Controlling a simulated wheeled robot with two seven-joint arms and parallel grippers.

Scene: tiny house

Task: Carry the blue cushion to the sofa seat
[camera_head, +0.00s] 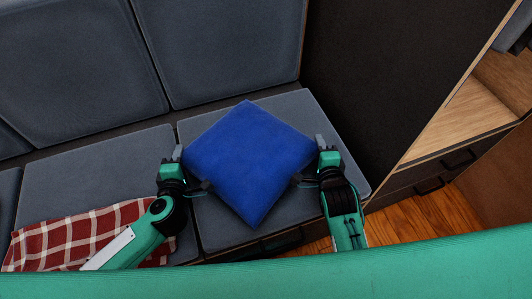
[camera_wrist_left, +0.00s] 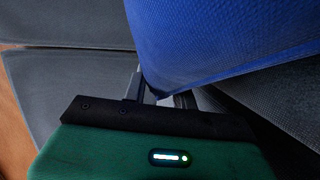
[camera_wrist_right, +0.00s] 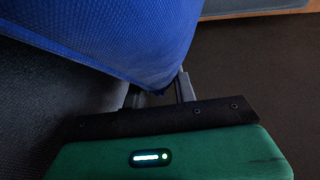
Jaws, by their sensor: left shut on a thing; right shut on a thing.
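The blue cushion (camera_head: 250,160) is held between my two grippers, over the right-hand grey sofa seat (camera_head: 215,228). It is turned like a diamond in the head view. I cannot tell if it touches the seat. My left gripper (camera_head: 190,171) is shut on its left corner; the left wrist view shows the cushion (camera_wrist_left: 215,40) between the fingers (camera_wrist_left: 160,98). My right gripper (camera_head: 311,166) is shut on its right corner; the right wrist view shows that corner (camera_wrist_right: 130,35) between the fingers (camera_wrist_right: 157,95).
Grey back cushions (camera_head: 225,50) stand behind the seat. A red checked cloth (camera_head: 75,240) lies on the left seat. A dark panel (camera_head: 385,70) rises at the sofa's right end, with a wooden cabinet with drawers (camera_head: 440,170) beyond it. Wooden floor (camera_head: 420,225) shows at lower right.

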